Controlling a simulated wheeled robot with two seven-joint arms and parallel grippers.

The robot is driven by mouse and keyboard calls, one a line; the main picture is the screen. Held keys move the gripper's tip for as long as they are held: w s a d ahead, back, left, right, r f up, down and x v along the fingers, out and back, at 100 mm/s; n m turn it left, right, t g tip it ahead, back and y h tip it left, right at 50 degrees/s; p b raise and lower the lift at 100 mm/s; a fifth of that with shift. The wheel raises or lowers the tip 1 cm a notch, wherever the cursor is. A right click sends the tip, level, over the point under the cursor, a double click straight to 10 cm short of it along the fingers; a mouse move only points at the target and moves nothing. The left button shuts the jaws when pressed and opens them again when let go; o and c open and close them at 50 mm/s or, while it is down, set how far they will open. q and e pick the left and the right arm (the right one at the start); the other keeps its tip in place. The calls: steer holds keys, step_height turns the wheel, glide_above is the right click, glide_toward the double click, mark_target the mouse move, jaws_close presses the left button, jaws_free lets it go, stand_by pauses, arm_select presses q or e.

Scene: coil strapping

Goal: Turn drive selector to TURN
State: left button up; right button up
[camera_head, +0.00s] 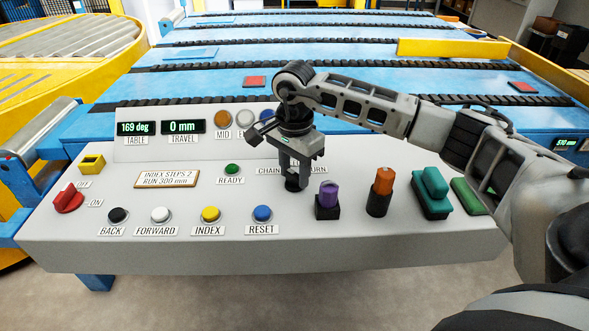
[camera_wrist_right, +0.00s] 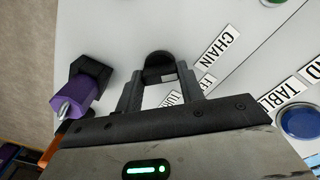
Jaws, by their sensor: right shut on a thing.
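The drive selector is a black knob that sits between the jaws of my right gripper (camera_head: 292,180) on the grey control panel. In the right wrist view the black selector knob (camera_wrist_right: 158,66) shows between the two fingertips of the gripper (camera_wrist_right: 160,78), which is shut on it. The CHAIN label (camera_head: 269,170) is left of the gripper; the label on its right is partly hidden, with only its end letters showing. The right wrist view shows the CHAIN label (camera_wrist_right: 222,47) clearly and other labels partly covered by the gripper. The knob's pointing direction is unclear. My left gripper is out of view.
Right of the gripper stand a purple-topped black piece (camera_head: 328,200), an orange-topped one (camera_head: 380,190) and a teal block (camera_head: 432,192). A green READY lamp (camera_head: 232,169), several push buttons and a red switch (camera_head: 68,198) are to the left. A display reads 169 deg (camera_head: 136,128).

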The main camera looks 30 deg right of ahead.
steer(key=shift+m, duration=0.4)
steer(key=m, duration=0.3)
steer(key=shift+m, duration=0.4)
steer(key=m, duration=0.4)
steer(key=shift+m, duration=0.3)
steer(key=m, duration=0.3)
steer(key=shift+r+m, duration=0.1)
steer(key=shift+m, duration=0.2)
steer(key=m, duration=0.3)
steer(key=shift+m, duration=0.9)
steer(key=shift+w+m, duration=0.1)
steer(key=shift+m, duration=0.2)
steer(key=o, duration=1)
